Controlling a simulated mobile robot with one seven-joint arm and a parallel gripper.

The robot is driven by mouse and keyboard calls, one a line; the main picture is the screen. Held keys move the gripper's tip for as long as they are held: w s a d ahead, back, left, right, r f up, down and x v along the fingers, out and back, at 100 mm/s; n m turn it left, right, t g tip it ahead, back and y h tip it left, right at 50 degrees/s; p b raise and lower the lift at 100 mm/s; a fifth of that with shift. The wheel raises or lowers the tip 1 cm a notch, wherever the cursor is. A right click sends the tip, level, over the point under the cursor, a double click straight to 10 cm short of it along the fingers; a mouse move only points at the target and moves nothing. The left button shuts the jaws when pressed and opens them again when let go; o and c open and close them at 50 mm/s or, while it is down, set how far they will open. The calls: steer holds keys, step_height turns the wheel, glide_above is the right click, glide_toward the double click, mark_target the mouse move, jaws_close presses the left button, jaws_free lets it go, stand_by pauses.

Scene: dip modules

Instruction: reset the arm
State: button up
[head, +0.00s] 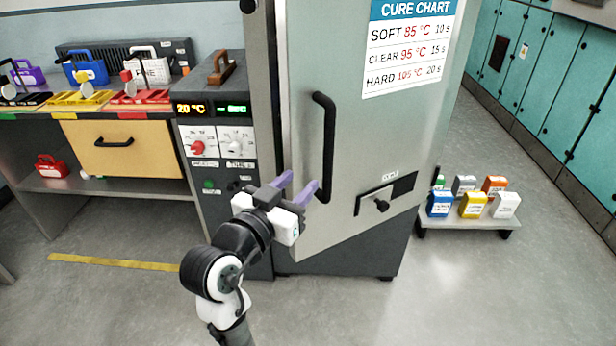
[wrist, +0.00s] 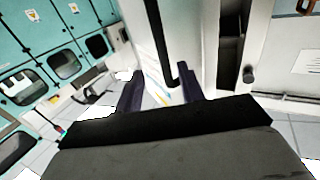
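My gripper (head: 297,188) is in front of the grey oven door, with its two purple fingers spread apart and nothing seen between them. In the head view the fingertips are just left of the lower end of the black door handle (head: 328,150). In the wrist view my gripper (wrist: 160,90) shows two dark fingers apart, with the dark handle bar (wrist: 165,50) appearing beyond and between them. I cannot tell whether a finger touches the handle. My arm reaches up from the bottom of the head view.
A control panel (head: 215,145) stands at left, beside a bench with a yellow drawer (head: 125,148). A low cart (head: 465,228) with several small boxes stands right. Floor at front is clear.

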steer(key=shift+s+a, duration=0.2)
steer(key=shift+s, duration=0.15)
